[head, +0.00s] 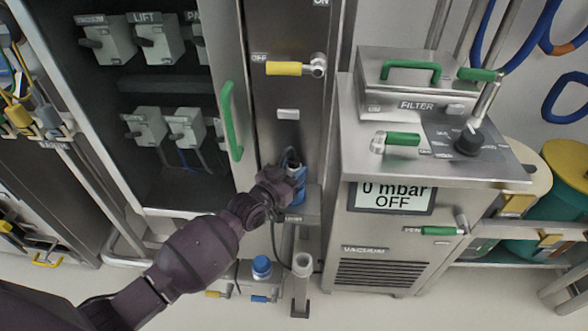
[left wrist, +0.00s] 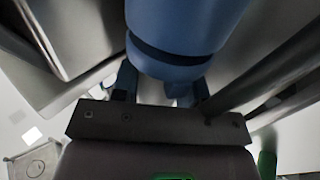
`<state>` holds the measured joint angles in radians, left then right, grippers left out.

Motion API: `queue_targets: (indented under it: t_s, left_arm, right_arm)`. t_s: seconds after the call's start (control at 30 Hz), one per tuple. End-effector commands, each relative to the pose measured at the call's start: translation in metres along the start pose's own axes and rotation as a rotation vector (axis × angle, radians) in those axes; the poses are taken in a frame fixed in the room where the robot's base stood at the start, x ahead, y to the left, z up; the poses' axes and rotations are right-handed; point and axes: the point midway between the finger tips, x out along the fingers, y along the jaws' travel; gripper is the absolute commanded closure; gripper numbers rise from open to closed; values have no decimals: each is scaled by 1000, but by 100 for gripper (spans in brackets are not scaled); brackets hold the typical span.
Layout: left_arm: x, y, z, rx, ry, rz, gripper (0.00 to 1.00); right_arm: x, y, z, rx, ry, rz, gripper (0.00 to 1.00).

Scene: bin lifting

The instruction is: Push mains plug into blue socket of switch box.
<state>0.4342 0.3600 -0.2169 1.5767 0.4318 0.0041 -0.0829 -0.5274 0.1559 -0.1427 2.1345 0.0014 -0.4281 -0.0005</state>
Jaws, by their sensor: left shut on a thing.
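My left gripper (head: 290,183) is at the lower front of the tall steel cabinet and is shut on a blue cylindrical body, which looks like the mains plug (head: 299,192). A dark cable loop shows just above it. In the left wrist view the blue body (left wrist: 185,25) fills the top middle, with the gripper fingers (left wrist: 157,88) partly hidden behind it. A low box near the floor carries a blue round fitting (head: 261,266), possibly the blue socket of the switch box. The fitting is below and apart from my gripper. My right gripper is not in view.
The steel vacuum unit (head: 375,262) stands just right of my gripper, its display reading 0 mbar OFF. A green door handle (head: 231,121) and yellow lever (head: 284,69) project from the cabinet. A pale upright post (head: 302,266) and hanging cable stand beside the low box.

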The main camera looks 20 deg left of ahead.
Motion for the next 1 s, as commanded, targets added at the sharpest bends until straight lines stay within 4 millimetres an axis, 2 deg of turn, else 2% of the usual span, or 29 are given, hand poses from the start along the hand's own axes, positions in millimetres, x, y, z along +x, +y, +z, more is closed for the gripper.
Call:
queue_targets:
  t_s: [0.7,0.73,0.9,1.0]
  left_arm:
    - [-2,0,11,0,-15,-1,92]
    - [-2,0,12,0,-15,-1,57]
    - [-2,0,13,0,-17,-1,31]
    - [-2,0,13,0,-18,-1,30]
  right_arm:
    - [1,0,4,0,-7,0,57]
    - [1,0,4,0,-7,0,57]
    - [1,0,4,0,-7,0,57]
    - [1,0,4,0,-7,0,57]
